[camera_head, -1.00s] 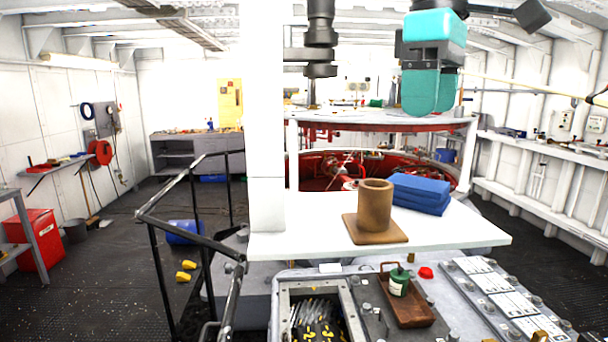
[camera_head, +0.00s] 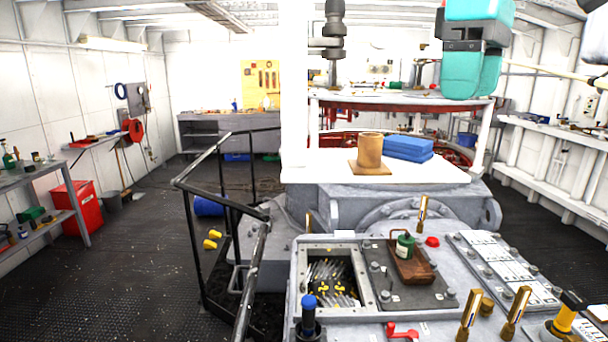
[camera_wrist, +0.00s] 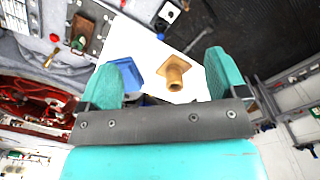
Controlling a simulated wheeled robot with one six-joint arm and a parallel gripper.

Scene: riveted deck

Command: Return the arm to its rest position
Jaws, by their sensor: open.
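My gripper (camera_head: 472,85) is teal with a dark band and hangs high at the upper right of the head view, above the white board. In the wrist view my gripper (camera_wrist: 160,62) has its two teal fingers wide apart with nothing between them held. The brown cup on a square base (camera_head: 370,151) stands on the white board (camera_head: 320,173). The folded blue stack (camera_head: 408,148) lies beside it. The cup (camera_wrist: 175,72) and blue stack (camera_wrist: 125,73) also show beyond the fingers in the wrist view, apart from them.
A grey console in front carries a brown tray (camera_head: 411,265) with a green jar (camera_head: 405,244), a red button (camera_head: 432,241) and upright brass handles (camera_head: 468,314). A black railing (camera_head: 222,140) stands left of it. The dark floor (camera_head: 120,265) at left is mostly open.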

